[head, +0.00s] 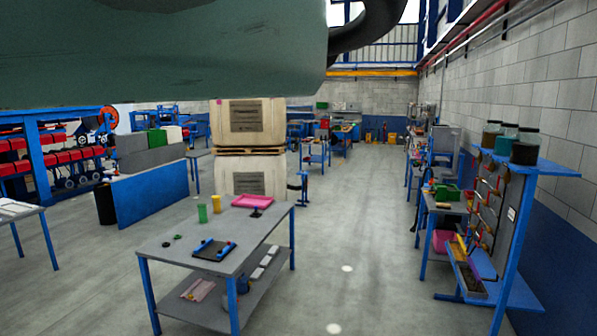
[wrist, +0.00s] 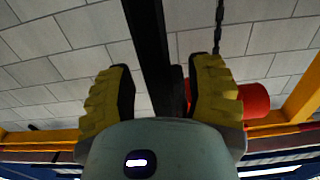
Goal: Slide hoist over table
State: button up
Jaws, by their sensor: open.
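The table (head: 222,241) has a grey top and blue legs and stands in the lower middle of the head view. The hoist shows in part in the wrist view: a black bar (wrist: 148,40) runs down between my fingers, a dark chain (wrist: 219,20) hangs to its right, and a red cylinder (wrist: 254,100) is partly behind the right finger. My gripper (wrist: 160,78) has yellow fingers with black pads. It is open, with the bar between the fingers; I cannot tell whether they touch it. The rest of the hoist is hidden or out of frame.
A yellow beam (wrist: 298,95) crosses the wrist view. Stacked crates (head: 248,123) stand behind. The floor (head: 350,235) right of the table is clear. My arm covers the upper left.

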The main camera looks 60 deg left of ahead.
jog(key=shift+c, duration=0.2)
grip_shut()
dwell(0.3)
